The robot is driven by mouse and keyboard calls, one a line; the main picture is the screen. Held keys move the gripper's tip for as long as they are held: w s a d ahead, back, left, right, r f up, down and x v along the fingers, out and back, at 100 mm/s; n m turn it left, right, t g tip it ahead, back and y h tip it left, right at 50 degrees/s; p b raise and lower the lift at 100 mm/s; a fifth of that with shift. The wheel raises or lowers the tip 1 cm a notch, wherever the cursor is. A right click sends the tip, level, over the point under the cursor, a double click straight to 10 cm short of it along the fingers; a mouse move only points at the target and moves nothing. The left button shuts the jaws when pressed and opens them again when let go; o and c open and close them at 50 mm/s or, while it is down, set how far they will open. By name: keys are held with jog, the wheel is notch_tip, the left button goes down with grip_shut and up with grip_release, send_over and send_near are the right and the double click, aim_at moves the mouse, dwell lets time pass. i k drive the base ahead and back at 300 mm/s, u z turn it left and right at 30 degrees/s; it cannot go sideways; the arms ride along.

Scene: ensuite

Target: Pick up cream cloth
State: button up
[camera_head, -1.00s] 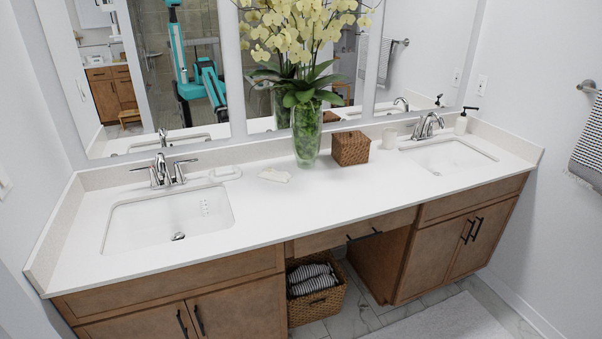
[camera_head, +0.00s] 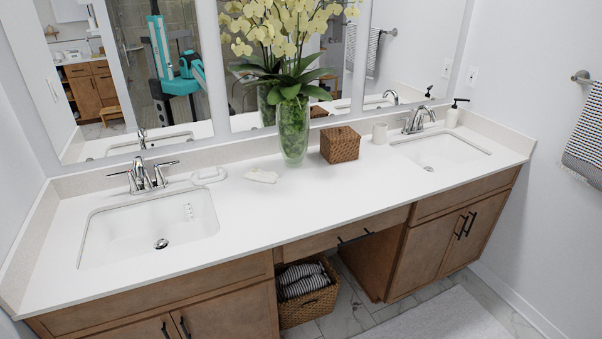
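A small cream cloth (camera_head: 262,176) lies flat and slightly crumpled on the white counter (camera_head: 300,212), between the left sink and the glass vase. It is apart from the things around it. My gripper is not directly in view. My teal and dark body shows only as a reflection in the mirror at the upper left, too small to tell the gripper's state.
A glass vase with yellow orchids (camera_head: 293,130) stands right of the cloth, then a woven box (camera_head: 340,145) and a cream cup (camera_head: 379,133). A white dish (camera_head: 208,176) lies to its left. The left faucet (camera_head: 142,175) rises behind the left sink (camera_head: 150,225). The counter's front is clear.

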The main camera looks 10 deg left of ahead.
aim_at(256, 174)
jog(key=z, duration=0.2)
jog(key=k, duration=1.4)
jog(key=u, duration=1.2)
jog(key=i, duration=1.05)
jog(key=z, duration=0.1)
